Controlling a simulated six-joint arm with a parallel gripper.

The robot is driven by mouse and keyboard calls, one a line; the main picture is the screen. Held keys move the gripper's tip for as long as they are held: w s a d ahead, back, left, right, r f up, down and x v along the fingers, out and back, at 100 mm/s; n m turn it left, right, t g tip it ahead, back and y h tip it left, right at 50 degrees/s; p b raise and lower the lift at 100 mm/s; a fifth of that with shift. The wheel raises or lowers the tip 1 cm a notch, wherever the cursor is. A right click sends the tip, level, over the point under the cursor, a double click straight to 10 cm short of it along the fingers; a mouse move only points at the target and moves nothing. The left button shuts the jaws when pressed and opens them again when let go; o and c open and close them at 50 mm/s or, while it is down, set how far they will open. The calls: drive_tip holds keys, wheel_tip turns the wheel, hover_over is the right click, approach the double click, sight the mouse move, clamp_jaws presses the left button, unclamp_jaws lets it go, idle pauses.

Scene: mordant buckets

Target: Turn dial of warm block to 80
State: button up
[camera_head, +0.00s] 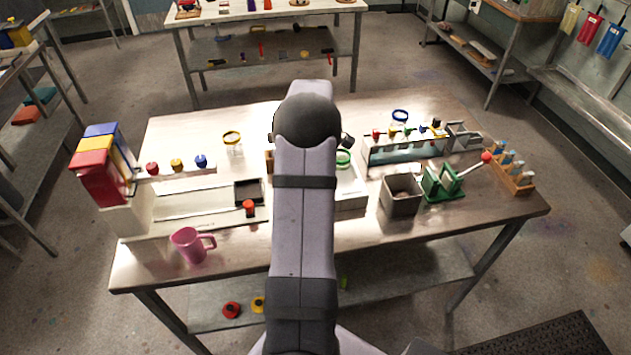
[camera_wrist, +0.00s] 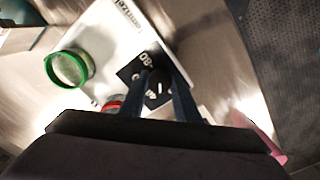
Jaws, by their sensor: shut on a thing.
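The warm block is a white box (camera_wrist: 103,38) in the wrist view, with dark lettering on its edge and a black dial plate marked 80. In the head view, part of the white block (camera_head: 352,199) shows to the right of my arm. My gripper (camera_wrist: 160,80) reaches over the plate, its two dark fingers shut on the black dial knob (camera_wrist: 158,90). A short white mark shows on the knob; I cannot tell exactly which number it points at. A green-rimmed jar (camera_wrist: 68,68) is beside the fingers. In the head view my arm hides the gripper and dial.
A grey metal bin (camera_head: 402,197) and a green stand (camera_head: 441,184) with a red-tipped lever are to the right. A rack (camera_head: 420,150) stands behind them. A pink mug (camera_head: 190,246) and a pale tray (camera_head: 185,203) are to the left. The front right tabletop is clear.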

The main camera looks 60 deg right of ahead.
drive_tip(key=m, duration=0.7)
drive_tip(key=shift+r, duration=0.1)
drive_tip(key=m, duration=0.4)
drive_tip(key=shift+w, duration=0.1)
drive_tip(key=m, duration=0.3)
drive_tip(key=shift+a+m, duration=0.1)
drive_tip(key=shift+m, duration=0.2)
drive_tip(key=m, duration=0.3)
drive_tip(key=shift+w+m, duration=0.1)
drive_tip(key=shift+m, duration=0.2)
drive_tip(key=m, duration=0.3)
drive_tip(key=shift+m, duration=0.4)
drive_tip(key=m, duration=0.3)
drive_tip(key=shift+w+m, duration=0.1)
drive_tip(key=shift+m, duration=2.1)
